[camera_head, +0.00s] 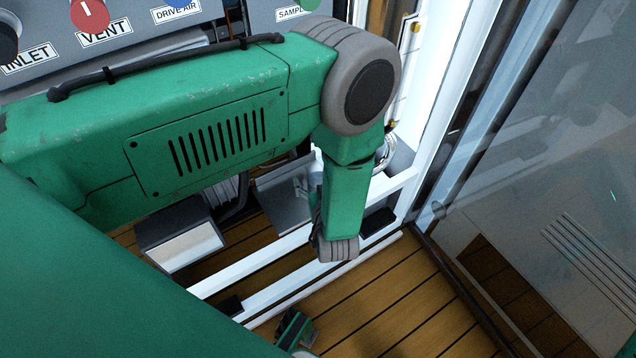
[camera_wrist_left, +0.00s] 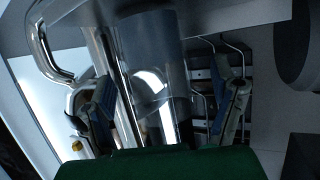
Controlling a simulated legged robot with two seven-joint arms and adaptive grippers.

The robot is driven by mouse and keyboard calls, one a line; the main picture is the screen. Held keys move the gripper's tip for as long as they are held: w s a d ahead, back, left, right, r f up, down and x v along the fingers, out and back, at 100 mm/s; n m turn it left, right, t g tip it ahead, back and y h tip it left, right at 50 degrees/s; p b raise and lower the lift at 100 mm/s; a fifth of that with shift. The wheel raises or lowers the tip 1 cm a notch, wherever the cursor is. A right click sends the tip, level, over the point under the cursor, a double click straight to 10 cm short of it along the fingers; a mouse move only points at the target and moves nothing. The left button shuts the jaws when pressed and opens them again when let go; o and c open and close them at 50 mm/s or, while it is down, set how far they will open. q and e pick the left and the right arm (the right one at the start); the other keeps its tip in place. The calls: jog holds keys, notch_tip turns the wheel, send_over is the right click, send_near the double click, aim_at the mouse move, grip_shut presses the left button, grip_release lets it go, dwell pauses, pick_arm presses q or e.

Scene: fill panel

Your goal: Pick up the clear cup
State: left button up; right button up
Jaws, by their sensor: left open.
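The clear cup (camera_wrist_left: 152,65) shows in the left wrist view as a see-through upright cylinder below a grey panel edge. My left gripper (camera_wrist_left: 164,90) is open, with one finger on each side of the cup. I cannot tell whether either finger touches it. The cup's lower part is partly hidden behind my green wrist housing.
A shiny bent pipe (camera_wrist_left: 52,50) is left of the cup, and wire brackets (camera_wrist_left: 232,50) are to the right. In the head view, a panel (camera_head: 130,42) with labelled knobs is at the top left. A white frame (camera_head: 440,100) and glass door (camera_head: 560,150) stand right, above plank flooring (camera_head: 390,300).

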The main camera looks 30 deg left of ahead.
pick_arm(q)
jog(key=shift+w+a+f, duration=0.15)
jog(key=shift+w+f, duration=0.1)
jog(key=shift+w, duration=0.55)
jog(key=shift+a, duration=0.25)
jog(key=shift+c, duration=0.5)
jog(key=shift+a+f, duration=0.1)
jog(key=shift+a, duration=0.05)
jog(key=c, duration=1.2)
jog(key=shift+c, duration=0.6)
jog(key=shift+d, duration=0.25)
